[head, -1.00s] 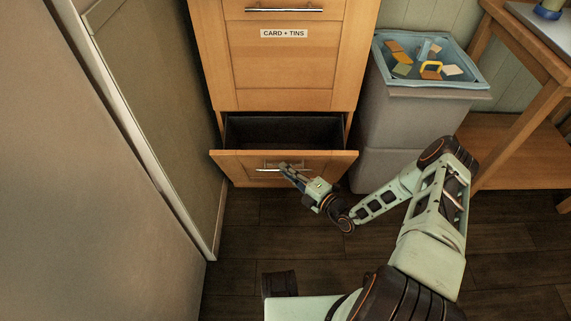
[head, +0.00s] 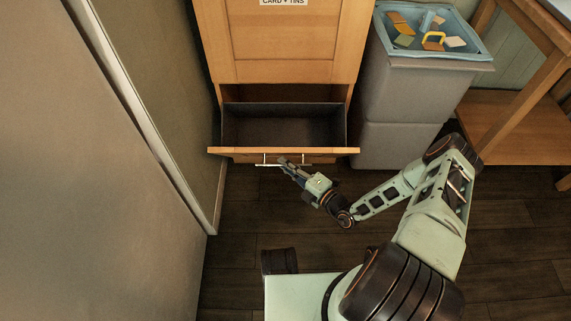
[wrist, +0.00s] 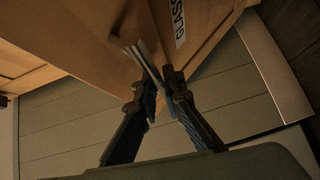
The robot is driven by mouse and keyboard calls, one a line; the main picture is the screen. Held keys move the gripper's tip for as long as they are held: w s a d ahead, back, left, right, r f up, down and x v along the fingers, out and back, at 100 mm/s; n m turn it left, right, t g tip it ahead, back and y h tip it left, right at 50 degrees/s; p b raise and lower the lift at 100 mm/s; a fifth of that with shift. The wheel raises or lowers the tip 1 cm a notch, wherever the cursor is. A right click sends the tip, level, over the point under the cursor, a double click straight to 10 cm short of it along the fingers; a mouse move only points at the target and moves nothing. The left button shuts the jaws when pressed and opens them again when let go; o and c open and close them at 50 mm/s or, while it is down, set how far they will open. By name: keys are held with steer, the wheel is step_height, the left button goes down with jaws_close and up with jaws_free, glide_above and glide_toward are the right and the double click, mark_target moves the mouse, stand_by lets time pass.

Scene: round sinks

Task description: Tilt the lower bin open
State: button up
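The lower bin (head: 235,151) is tilted out from the wooden cabinet, its front leaning forward and its dark inside showing from above in the head view. Its metal bar handle (head: 265,164) is on the front face, seen edge-on. My gripper (head: 284,162) is at the middle of this handle. In the wrist view the fingers of my gripper (wrist: 158,88) are closed around the bar handle (wrist: 146,58). The bin front (wrist: 95,50) fills the upper middle there, with a label (wrist: 178,25) partly in view.
The upper front (head: 285,40), with a card and tins label, is shut above. A grey bin (head: 395,105) with a blue liner and scraps stands at the right, beside a wooden table (head: 515,115). A pale panel (head: 150,110) borders the left. Dark floor lies in front.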

steer(key=o, duration=0.4)
step_height(320, 180, up, 10)
steer(key=shift+r, duration=0.1)
stand_by(0.5)
